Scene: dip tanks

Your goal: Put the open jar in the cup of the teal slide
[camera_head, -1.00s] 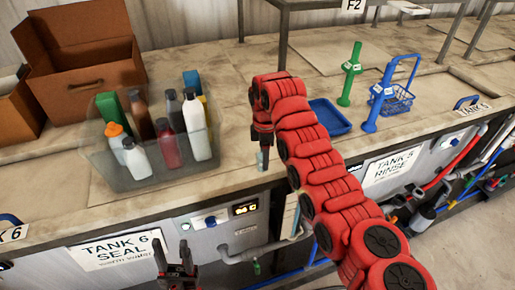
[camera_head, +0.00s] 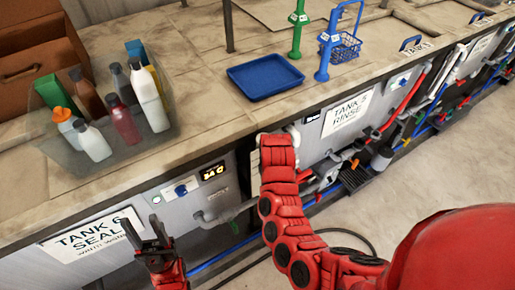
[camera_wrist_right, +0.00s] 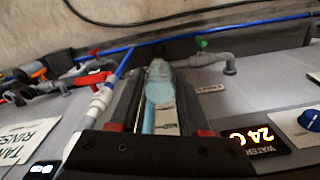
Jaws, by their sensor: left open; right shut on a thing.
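My right gripper (camera_wrist_right: 160,105) is shut on a pale teal, partly glassy, narrow thing (camera_wrist_right: 160,85) in the right wrist view. I cannot tell for sure whether it is the jar or the slide. In the head view, my right arm's end is over the counter's front edge, and its fingers and load are hidden behind the arm. My left gripper (camera_head: 142,222) is open and empty in front of the Tank 6 cabinet, its fingers pointing up. I cannot make out a separate open jar or slide cup.
A clear tub (camera_head: 150,143) of several bottles stands left on the counter. A blue tray (camera_head: 265,77), a green stand (camera_head: 297,32), a blue stand (camera_head: 325,52) and a blue basket (camera_head: 346,48) are behind. Pipes and red hoses run along the cabinet fronts (camera_head: 185,195). Counter between tub and tray is clear.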

